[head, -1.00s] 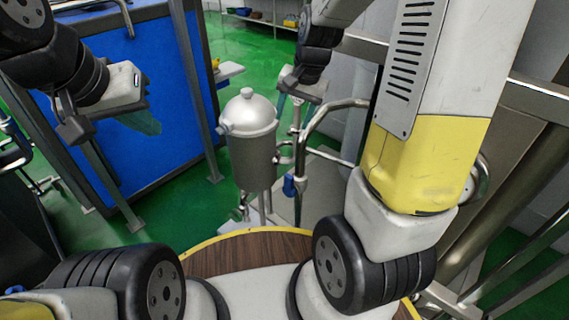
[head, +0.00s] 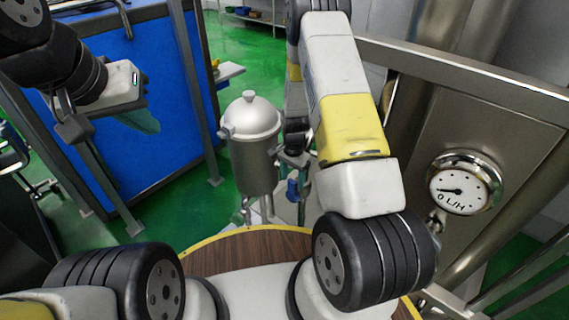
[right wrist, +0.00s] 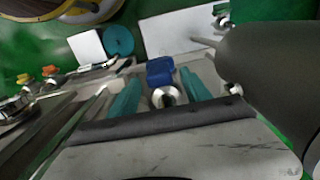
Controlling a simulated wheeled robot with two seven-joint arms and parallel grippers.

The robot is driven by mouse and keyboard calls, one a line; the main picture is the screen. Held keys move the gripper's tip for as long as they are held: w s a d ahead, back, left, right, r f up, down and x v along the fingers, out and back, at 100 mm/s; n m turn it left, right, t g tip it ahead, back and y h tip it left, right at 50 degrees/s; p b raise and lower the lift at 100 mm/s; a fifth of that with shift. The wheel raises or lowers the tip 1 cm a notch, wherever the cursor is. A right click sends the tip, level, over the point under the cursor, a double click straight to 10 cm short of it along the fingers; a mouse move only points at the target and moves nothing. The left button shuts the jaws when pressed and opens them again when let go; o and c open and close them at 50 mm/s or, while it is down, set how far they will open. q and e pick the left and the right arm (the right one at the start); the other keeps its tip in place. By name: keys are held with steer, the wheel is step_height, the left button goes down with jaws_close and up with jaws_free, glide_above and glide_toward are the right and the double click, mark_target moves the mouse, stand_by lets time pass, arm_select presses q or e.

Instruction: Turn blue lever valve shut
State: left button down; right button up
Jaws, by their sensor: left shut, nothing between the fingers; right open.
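The blue lever (head: 292,190) hangs downward on the pipework beside the steel vessel in the head view. In the right wrist view the blue lever (right wrist: 160,68) shows near the fingertips, with a round metal fitting just below it in the picture. My right gripper (right wrist: 159,84) is open, its two teal fingers to either side of the lever and fitting, with visible gaps. In the head view my right gripper (head: 294,160) is just above the lever, partly hidden by my arm. My left gripper (head: 147,122) is shut and empty, in front of the blue panel.
A steel vessel (head: 252,150) with a domed lid stands left of the lever. A round dial gauge (head: 464,183) marked L/H is at the right on steel equipment. A blue panel (head: 130,60) with grey posts stands left.

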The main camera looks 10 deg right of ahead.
mark_target(293, 191)
steer(key=shift+f, duration=1.6)
jaws_close()
